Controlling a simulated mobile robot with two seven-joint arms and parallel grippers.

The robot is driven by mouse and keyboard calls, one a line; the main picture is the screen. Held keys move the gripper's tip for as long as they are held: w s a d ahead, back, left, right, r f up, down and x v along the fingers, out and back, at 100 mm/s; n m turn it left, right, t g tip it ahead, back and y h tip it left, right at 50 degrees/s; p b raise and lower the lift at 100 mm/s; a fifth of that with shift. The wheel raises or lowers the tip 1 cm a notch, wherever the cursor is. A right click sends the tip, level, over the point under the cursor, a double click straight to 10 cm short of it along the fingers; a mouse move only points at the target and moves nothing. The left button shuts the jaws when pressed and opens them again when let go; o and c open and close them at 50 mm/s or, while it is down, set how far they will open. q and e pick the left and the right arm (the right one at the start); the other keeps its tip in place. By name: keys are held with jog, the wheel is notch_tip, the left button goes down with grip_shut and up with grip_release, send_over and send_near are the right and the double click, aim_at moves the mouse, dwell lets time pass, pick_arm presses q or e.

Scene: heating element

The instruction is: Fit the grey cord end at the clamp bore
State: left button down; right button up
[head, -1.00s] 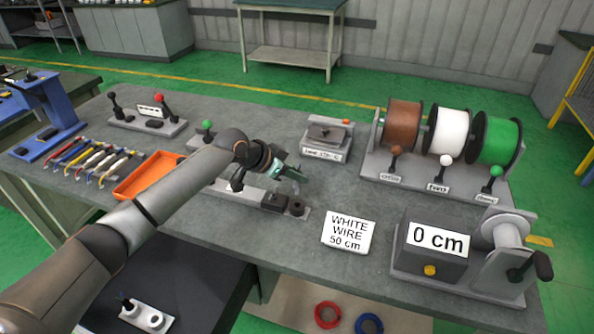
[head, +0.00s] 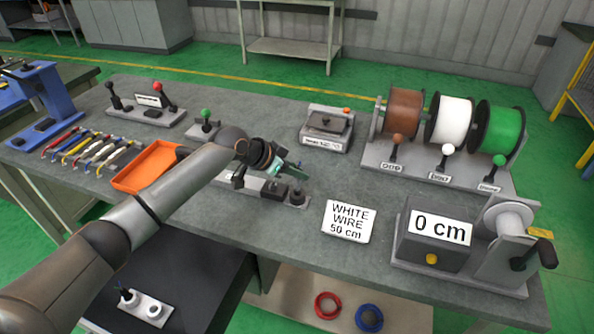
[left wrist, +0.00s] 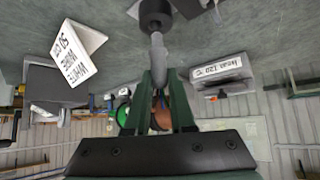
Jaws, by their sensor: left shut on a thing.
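My left gripper (head: 292,168) hangs over the right end of a low grey fixture (head: 250,183) on the bench. In the left wrist view its green fingers (left wrist: 160,88) are shut on the grey cord end (left wrist: 157,58). The cord end points away from the fingers toward a round black clamp piece (left wrist: 156,14), and its tip appears to meet that piece. I cannot tell whether it is inside the bore. The round black piece also shows in the head view (head: 297,197), beside a square black block (head: 274,190). My right gripper is not in view.
A white-wire sign (head: 348,221) and the winder with a "0 cm" display (head: 440,232) stand to the right. Wire spools (head: 449,119) and a small heater plate (head: 327,126) are behind. An orange tray (head: 146,168) lies left of the fixture, near my forearm.

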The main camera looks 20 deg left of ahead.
aim_at(297, 183)
pick_arm(q)
jog(key=shift+p, duration=0.6)
dwell(1.1)
jog(key=shift+f+b, duration=1.15)
jog(key=shift+f, duration=0.65)
jog(key=c, duration=0.7)
grip_release()
jog(key=v, duration=1.2)
jog(key=shift+s+a+r, duration=0.15)
